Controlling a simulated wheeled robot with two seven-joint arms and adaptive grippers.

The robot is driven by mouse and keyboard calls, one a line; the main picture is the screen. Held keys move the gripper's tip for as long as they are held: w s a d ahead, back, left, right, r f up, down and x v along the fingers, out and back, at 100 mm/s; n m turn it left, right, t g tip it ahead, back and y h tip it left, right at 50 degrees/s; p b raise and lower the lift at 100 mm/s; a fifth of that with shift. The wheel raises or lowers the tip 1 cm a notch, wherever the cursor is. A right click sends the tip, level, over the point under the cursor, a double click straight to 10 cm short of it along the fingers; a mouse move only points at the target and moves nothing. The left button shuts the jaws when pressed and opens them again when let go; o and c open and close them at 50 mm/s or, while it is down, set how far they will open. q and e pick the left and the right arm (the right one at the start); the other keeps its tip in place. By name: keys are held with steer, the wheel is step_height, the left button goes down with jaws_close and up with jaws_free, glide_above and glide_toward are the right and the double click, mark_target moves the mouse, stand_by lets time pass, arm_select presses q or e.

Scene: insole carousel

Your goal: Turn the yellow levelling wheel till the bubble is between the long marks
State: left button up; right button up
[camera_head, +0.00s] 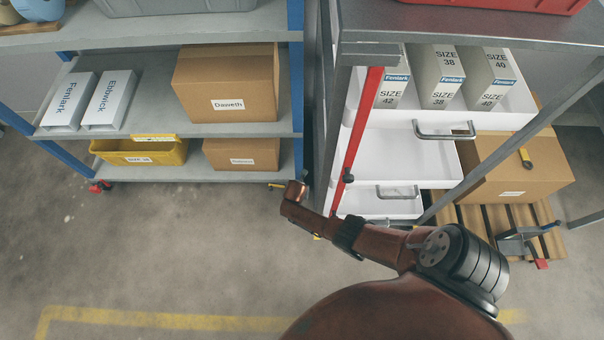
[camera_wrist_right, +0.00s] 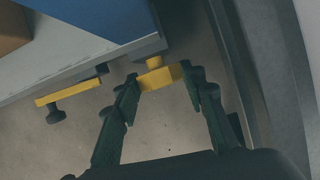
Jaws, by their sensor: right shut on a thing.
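The yellow levelling wheel (camera_wrist_right: 158,77) shows in the right wrist view, low beside the grey shelf edge at the foot of a blue post. My right gripper (camera_wrist_right: 163,83) has one dark finger on each side of the wheel and is shut on it. In the head view my right arm reaches to the foot of the left shelf, and its gripper and the wheel cannot be made out there. The bubble and its long marks cannot be made out in either view. My left gripper is not in view.
A yellow bar (camera_wrist_right: 68,90) with a dark knob lies along the shelf edge, left of the wheel. The left rack's bottom shelf (camera_head: 230,173) holds a yellow bin (camera_head: 140,157) and a carton. The front floor is clear.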

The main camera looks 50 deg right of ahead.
steer(key=shift+w+a, duration=0.15)
steer(key=o, duration=0.9)
steer(key=shift+c, duration=0.2)
steer(key=shift+o, duration=1.4)
steer(key=shift+s+r, duration=0.1)
steer(key=shift+s, duration=0.1)
steer(key=v, duration=1.1)
steer(key=shift+s+r, duration=0.2)
steer(key=shift+r, duration=0.15)
